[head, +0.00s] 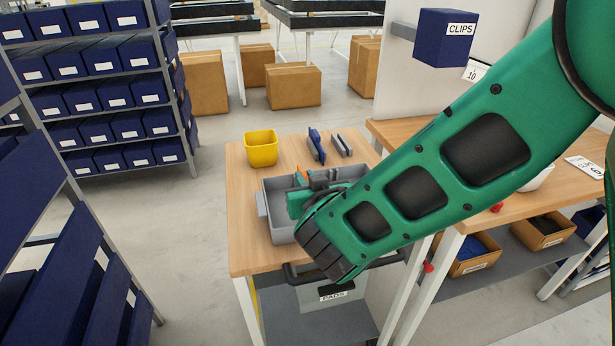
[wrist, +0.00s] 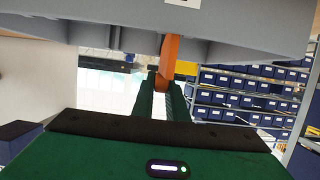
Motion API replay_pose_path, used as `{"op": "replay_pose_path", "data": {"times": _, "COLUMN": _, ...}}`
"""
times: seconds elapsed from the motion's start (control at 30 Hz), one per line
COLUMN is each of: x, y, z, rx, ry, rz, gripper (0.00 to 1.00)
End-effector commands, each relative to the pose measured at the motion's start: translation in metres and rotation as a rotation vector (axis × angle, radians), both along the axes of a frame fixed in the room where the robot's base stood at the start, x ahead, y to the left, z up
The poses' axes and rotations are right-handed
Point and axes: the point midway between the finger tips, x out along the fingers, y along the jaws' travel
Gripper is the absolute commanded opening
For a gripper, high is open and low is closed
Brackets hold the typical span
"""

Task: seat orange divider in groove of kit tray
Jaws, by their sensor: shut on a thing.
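The grey kit tray (head: 282,232) sits on the small wooden table, and its grey wall fills the top of the wrist view (wrist: 100,28). My gripper (head: 299,203) is at the tray, with the arm reaching in from the right. In the wrist view my gripper (wrist: 161,98) is shut on the orange divider (wrist: 171,56), which stands up from between the fingers beside the tray wall. My arm and gripper hide part of the tray, and I cannot tell whether the divider is in a groove.
A yellow bin (head: 261,150) stands behind the tray. Blue (head: 317,146) and grey (head: 342,146) upright pieces stand at the table's back. A wooden workbench (head: 480,202) is close on the right. The table's left front (head: 245,258) is clear.

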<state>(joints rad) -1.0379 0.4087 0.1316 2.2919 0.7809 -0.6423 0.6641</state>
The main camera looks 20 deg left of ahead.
Motion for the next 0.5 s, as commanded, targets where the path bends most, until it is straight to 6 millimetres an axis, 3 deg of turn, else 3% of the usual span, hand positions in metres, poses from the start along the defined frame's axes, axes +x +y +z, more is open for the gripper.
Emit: {"op": "replay_pose_path", "data": {"times": 0.5, "x": 0.0000, "y": 0.0001, "z": -0.0111, "rx": 0.000, "ry": -0.001, "rz": 0.000, "gripper": 0.00}}
